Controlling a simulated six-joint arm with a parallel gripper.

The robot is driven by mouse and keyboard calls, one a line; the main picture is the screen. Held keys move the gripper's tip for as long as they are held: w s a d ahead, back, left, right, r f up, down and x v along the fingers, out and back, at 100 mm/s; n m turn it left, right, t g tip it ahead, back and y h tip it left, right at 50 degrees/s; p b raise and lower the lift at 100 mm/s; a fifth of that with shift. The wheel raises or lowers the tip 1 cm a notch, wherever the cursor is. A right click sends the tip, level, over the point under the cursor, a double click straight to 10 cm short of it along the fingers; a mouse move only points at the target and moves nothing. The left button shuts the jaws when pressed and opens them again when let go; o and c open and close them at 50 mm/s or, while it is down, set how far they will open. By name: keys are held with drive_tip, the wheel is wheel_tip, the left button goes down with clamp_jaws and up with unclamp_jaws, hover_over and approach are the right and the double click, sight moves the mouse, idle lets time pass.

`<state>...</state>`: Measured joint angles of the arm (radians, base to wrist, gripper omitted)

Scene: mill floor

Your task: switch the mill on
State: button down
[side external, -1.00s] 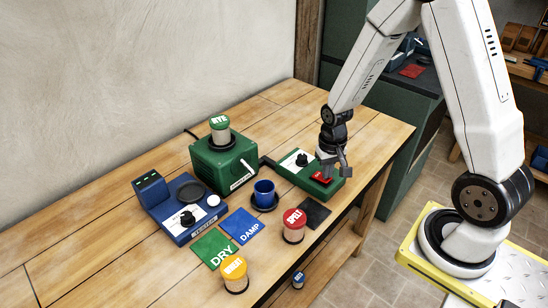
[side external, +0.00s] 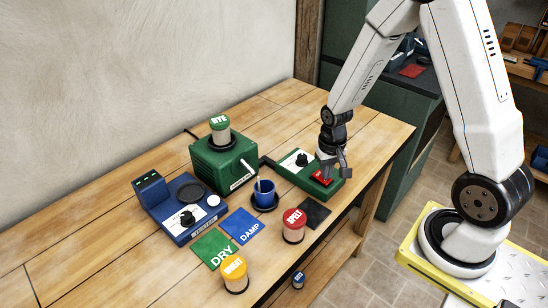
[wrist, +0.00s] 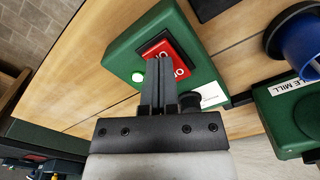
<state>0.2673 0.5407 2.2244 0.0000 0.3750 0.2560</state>
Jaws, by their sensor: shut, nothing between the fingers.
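The green mill (side external: 222,160) stands on the table with a jar with a green RYE lid (side external: 219,129) on top. A thin tan streak (side external: 258,184) shows at the blue cup (side external: 265,194) under the mill's white spout (side external: 248,167).
A blue tester (side external: 178,212) stands left of the mill. Green DRY (side external: 214,248) and blue DAMP (side external: 242,226) mats lie in front. SPELT (side external: 294,226) and yellow-lidded (side external: 234,273) jars stand near the front edge, by a black mat (side external: 314,212). The table's far-left part is clear.

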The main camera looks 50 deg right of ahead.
drive_tip(key=shift+r, duration=3.3)
drive_tip(key=s+a+r+n+t, duration=0.2)
drive_tip(key=a+n, duration=0.4)
drive_tip(key=a, duration=0.3)
drive_tip(key=shift+s+r+t, duration=0.3)
drive_tip(key=shift+s+r, duration=0.5)
drive_tip(key=shift+s, duration=0.6)
